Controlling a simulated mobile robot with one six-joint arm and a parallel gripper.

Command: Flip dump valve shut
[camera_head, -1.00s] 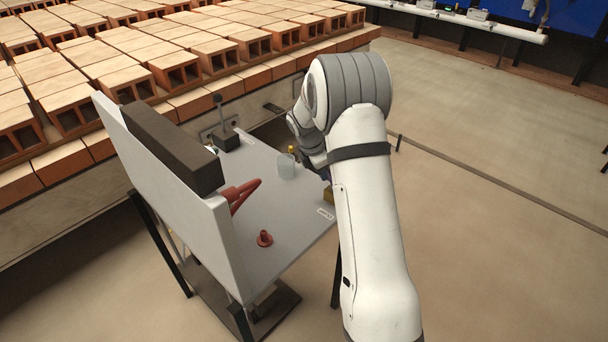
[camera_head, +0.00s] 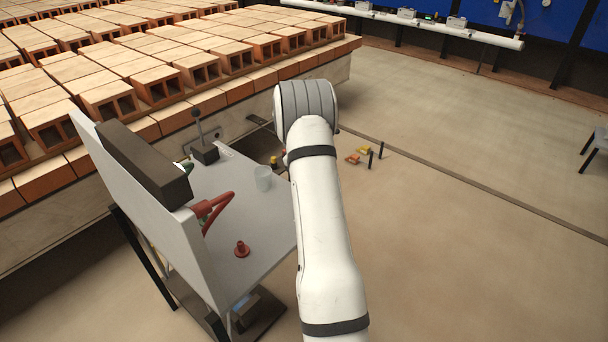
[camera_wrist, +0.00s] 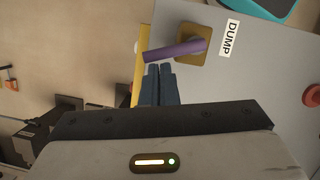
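The dump valve shows in the wrist view as a purple lever (camera_wrist: 174,50) on a square brass base (camera_wrist: 206,47). A white DUMP label (camera_wrist: 229,38) is beside it on the grey panel (camera_wrist: 262,75). The lever points left in that view, tilted slightly down. My gripper (camera_wrist: 159,70) has its two dark fingers side by side with almost no gap, and nothing shows between them. Its tips are just below the lever's free end; I cannot tell whether they touch it. In the head view my arm hides the gripper and the valve.
The grey bench (camera_head: 262,215) carries a red knob (camera_head: 242,249), a clear cup (camera_head: 263,178), a red hose-like part (camera_head: 216,211) and a black lever box (camera_head: 204,152). An upright board (camera_head: 150,215) stands at its left. Hollow bricks (camera_head: 110,103) fill the back. Floor at right is mostly clear.

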